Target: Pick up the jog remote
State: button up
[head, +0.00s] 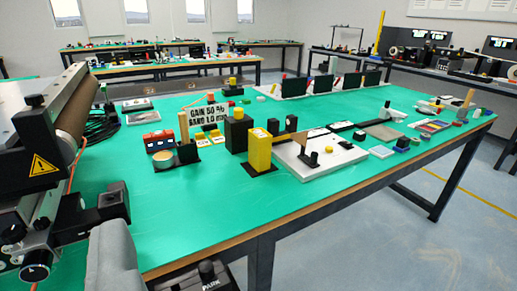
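I cannot pick out the jog remote for certain. A yellow upright block (259,151) on a dark base stands near the middle of the green bench (215,207). A black upright block (237,134) with a yellow top stands just left of it. A dark box marked PARK (208,279) with a black knob is cut off by the bottom edge, in front of the bench. No fingers of my gripper can be made out.
A roller machine (38,165) with a yellow warning label fills the left side. A white plate (322,157) with black fittings lies right of the yellow block. A red box (158,141) and a GAIN sign (207,115) stand further left. The bench's front centre is clear.

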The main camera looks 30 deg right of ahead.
aim_at(260, 150)
jog(key=i+l, duration=0.1)
jog(key=l, duration=1)
jog(key=i+l, duration=0.15)
jog(key=l, duration=0.4)
